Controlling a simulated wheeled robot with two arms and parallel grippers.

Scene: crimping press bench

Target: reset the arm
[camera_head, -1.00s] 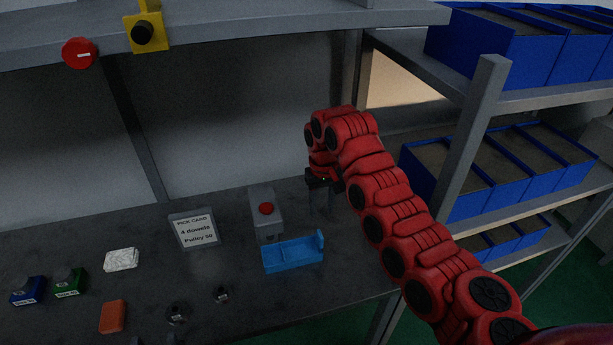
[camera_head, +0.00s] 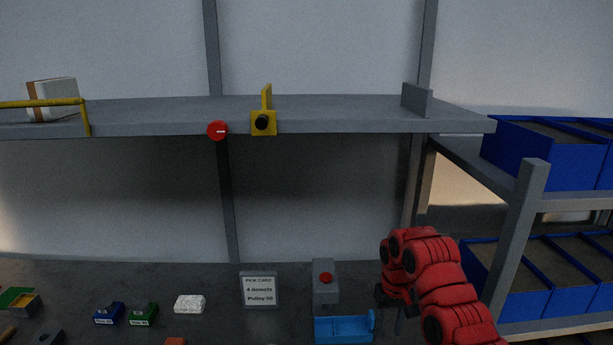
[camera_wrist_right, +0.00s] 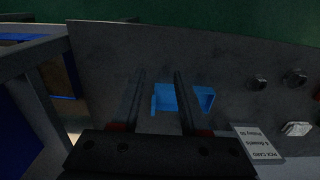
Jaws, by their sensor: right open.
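My right arm comes in from the lower right in the head view, and its gripper (camera_head: 397,305) hangs over the bench, right of a small grey press with a red button (camera_head: 325,289). In the right wrist view this gripper (camera_wrist_right: 159,80) has its two fingers apart, with nothing held between them. A blue open holder (camera_head: 342,329) sits in front of the press; it also shows in the wrist view (camera_wrist_right: 166,98), beyond the fingers. My left gripper is not in view.
A pick card (camera_head: 259,290) stands left of the press. A white crumpled item (camera_head: 189,304), a green block (camera_head: 142,315) and a blue block (camera_head: 108,313) lie farther left. A shelf (camera_head: 350,115) runs above the bench. A rack with blue bins (camera_head: 540,152) stands close on the right.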

